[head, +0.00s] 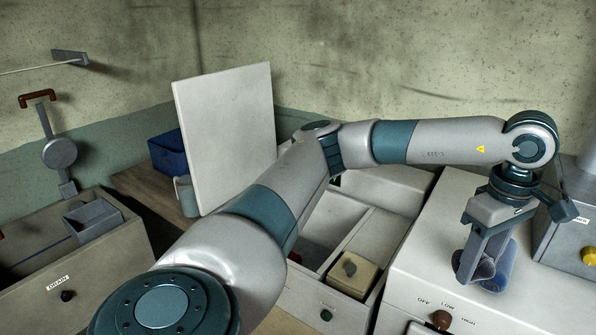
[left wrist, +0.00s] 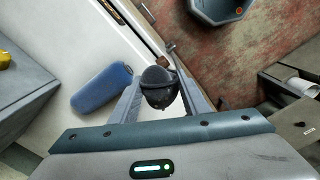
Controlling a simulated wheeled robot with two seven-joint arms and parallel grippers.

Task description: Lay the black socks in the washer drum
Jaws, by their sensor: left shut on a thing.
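My left gripper (head: 487,270) points down just above the white top at the right. In the left wrist view its fingers (left wrist: 160,100) are shut on a dark, rounded bundle (left wrist: 158,80), which looks like the black socks. In the head view the fingers mostly hide the bundle. A blue roll (left wrist: 100,88) lies on the white top beside the gripper; it also shows in the head view (head: 505,268). An open white tub unit (head: 378,262) with compartments is left of the gripper, partly covered by my arm. I cannot tell for certain which opening is the washer drum. My right gripper is not in view.
A pale box (head: 348,275) with a dark lump sits in the front compartment. A white upright panel (head: 228,140) and a blue bin (head: 168,152) stand behind. A grey unit with a yellow knob (head: 589,257) is at the right. A grey octagonal container (left wrist: 215,10) stands over reddish floor.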

